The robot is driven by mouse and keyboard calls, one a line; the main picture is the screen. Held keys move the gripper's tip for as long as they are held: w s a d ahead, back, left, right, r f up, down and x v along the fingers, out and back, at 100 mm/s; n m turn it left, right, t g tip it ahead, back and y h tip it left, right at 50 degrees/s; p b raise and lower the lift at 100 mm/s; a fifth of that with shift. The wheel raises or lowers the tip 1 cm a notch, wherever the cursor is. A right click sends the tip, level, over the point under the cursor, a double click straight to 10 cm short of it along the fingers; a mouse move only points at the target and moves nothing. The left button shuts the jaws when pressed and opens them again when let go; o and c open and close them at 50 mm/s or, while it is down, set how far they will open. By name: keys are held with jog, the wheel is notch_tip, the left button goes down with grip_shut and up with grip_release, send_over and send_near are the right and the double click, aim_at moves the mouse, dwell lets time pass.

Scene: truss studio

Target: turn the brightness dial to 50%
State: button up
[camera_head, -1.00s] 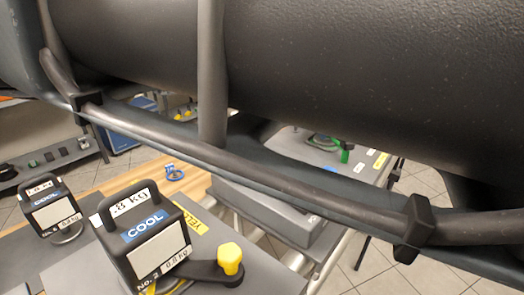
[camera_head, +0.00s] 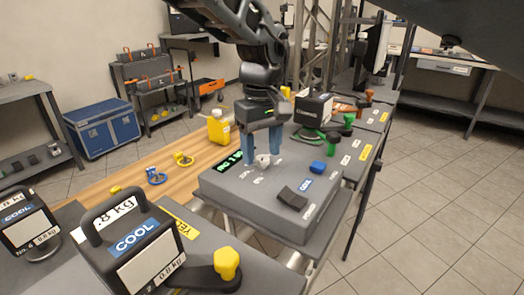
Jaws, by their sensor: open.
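The grey console (camera_head: 238,199) stands on the bench at the centre. A small pale dial (camera_head: 262,160) sits on its top, with small white markings around it that are too small to read. My gripper (camera_head: 262,157) points down over the dial. Its two blue fingers are apart, one on the left and one on the right of the dial. I cannot tell whether they touch it. A green lit display (camera_head: 230,161) lies left of the dial, partly hidden by the left finger.
A blue button (camera_head: 318,167) and a dark rocker switch (camera_head: 292,198) are on the console's right part. Weights marked COOL (camera_head: 136,247) stand at the front left. A yellow bottle (camera_head: 218,128) stands behind the console. A yellow-knobbed lever (camera_head: 227,263) is in front.

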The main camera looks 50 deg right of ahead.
jog(key=shift+f, duration=0.6)
jog(key=c, duration=1)
jog(key=shift+c, duration=0.2)
